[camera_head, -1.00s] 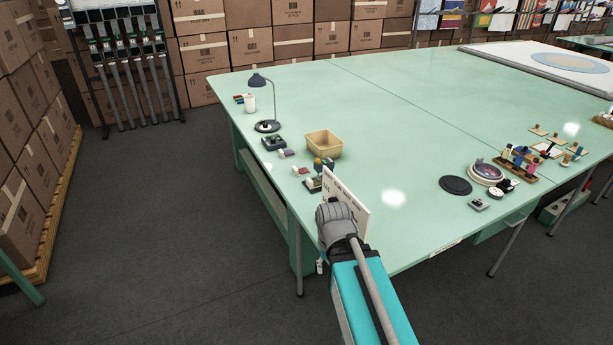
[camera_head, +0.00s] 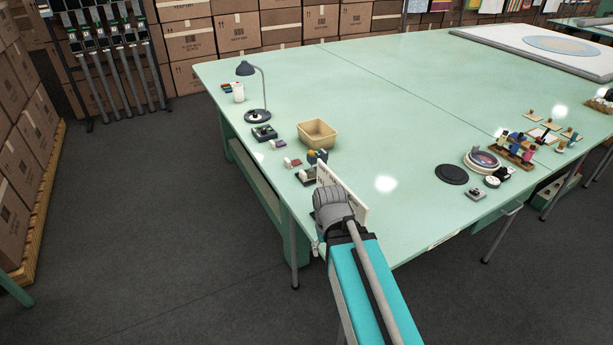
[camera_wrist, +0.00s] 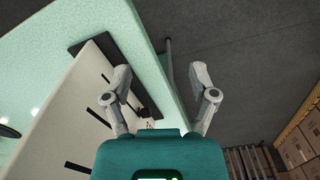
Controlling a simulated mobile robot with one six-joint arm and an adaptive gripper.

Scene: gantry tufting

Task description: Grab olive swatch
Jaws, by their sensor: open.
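I cannot make out the olive swatch for sure in either view. A cream board with black marks (camera_wrist: 62,112) stands upright on a black base (camera_wrist: 148,100) at the left of the wrist view. In the head view the board (camera_head: 350,196) stands near the table's front left edge, just behind the end of my arm. My gripper (camera_wrist: 160,85) is open and empty, with its fingers spread wide. Its left finger overlaps the board in the picture; I cannot tell if they touch.
The green table (camera_head: 390,110) has a tan bin (camera_head: 317,136), a desk lamp (camera_head: 246,69) and small blocks near the board. A black disc (camera_head: 452,174) and a thread-spool rack (camera_head: 515,152) stand at the right. The table's middle is clear. Cartons (camera_head: 28,125) stand at left.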

